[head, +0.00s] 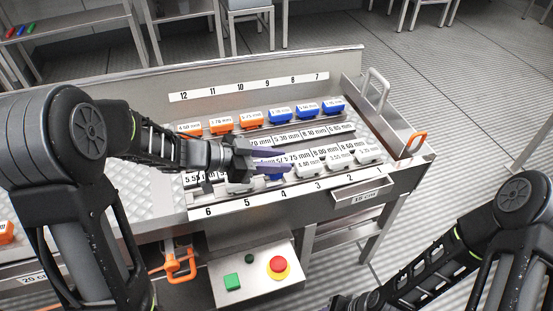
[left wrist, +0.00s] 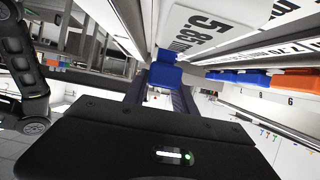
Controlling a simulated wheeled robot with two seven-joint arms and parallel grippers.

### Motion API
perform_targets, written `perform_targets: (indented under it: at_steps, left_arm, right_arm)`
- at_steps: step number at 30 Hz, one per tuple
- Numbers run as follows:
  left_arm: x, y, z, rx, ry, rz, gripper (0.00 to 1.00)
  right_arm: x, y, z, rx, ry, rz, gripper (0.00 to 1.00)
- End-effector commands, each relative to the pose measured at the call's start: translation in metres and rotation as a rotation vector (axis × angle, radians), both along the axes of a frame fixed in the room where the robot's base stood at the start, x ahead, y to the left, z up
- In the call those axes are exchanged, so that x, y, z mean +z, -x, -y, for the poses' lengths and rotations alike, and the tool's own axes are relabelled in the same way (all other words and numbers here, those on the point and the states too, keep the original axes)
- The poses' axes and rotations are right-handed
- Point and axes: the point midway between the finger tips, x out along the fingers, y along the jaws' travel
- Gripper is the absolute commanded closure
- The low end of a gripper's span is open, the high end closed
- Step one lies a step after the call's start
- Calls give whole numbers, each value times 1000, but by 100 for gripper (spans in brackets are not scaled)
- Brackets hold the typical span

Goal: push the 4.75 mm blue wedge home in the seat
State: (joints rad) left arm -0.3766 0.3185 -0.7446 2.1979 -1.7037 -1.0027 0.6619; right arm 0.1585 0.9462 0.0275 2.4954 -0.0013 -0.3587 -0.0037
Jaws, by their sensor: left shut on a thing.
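My left gripper (head: 272,160) reaches in from the left over the front row of seats, near the marks 5 and 4. It is shut on a blue wedge (left wrist: 165,74), which shows between the fingers in the left wrist view. In the head view a bit of blue wedge (head: 275,178) shows just under the fingers; its label is hidden, so I cannot read its size. The fingers and wedge cover the seat there, and I cannot tell how deep the wedge sits. My right gripper is out of view; only its arm shows at lower right.
White wedges (head: 340,156) stand to the right in the front row. Orange wedges (head: 221,125) and blue wedges (head: 306,108) fill the back row. Labelled plates (head: 318,132) lie between the rows. A red stop button (head: 278,266) and green button (head: 232,281) are below the front edge.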

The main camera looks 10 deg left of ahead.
Motion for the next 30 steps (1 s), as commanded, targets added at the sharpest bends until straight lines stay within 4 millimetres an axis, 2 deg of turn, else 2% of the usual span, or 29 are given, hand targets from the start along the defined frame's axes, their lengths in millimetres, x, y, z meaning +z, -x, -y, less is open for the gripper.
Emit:
perform_targets:
  at_steps: [11, 30]
  left_arm:
    - [1, 0, 0, 0, 1, 1, 100]
    - [-6, 0, 0, 0, 1, 1, 100]
  right_arm:
    - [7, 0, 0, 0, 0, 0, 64]
    - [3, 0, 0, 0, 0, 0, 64]
